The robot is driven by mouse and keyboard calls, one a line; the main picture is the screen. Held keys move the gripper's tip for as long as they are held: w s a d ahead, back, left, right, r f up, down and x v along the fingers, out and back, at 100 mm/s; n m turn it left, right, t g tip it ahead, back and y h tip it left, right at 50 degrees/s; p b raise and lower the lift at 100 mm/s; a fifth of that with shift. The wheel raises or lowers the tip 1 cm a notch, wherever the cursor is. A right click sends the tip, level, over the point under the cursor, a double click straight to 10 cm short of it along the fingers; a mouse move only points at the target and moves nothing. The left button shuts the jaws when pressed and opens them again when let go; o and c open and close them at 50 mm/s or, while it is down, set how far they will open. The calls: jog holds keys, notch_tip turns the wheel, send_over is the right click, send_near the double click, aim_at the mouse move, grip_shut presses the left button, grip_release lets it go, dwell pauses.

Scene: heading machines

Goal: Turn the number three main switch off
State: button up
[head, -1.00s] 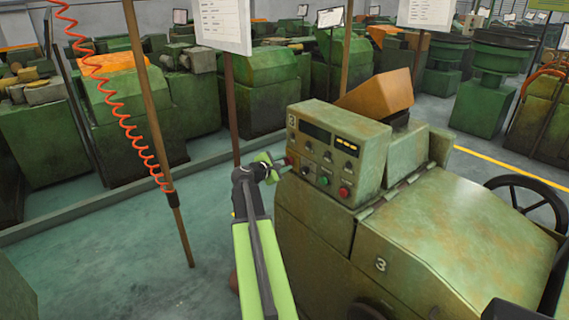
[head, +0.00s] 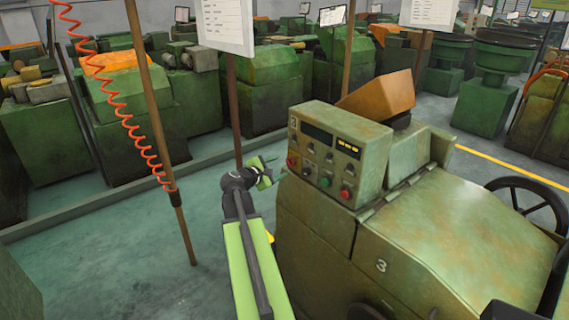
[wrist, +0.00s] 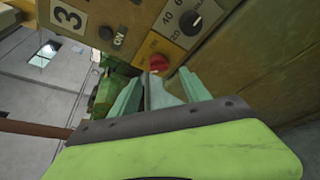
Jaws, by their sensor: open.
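The number three machine's control panel (head: 325,152) carries a "3" at its upper left. A red main switch (head: 292,161) sits at the panel's lower left. In the wrist view the red switch (wrist: 158,63) is a round knob on a yellow plate, just beyond the fingertips. I cannot read which position it points to. My gripper (head: 267,172) is open and empty, left of the panel and apart from it. In the wrist view my gripper (wrist: 158,82) shows its two pale green fingers spread below the knob, not around it.
A green button (head: 324,182) and a red button (head: 346,194) are along the panel's lower edge. A brown post (head: 235,110) stands behind my gripper. The floor at left is clear.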

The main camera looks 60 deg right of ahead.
jog(key=p+v, duration=0.2)
jog(key=v, duration=0.9)
jog(key=shift+a, duration=0.35)
jog(key=shift+r, duration=0.15)
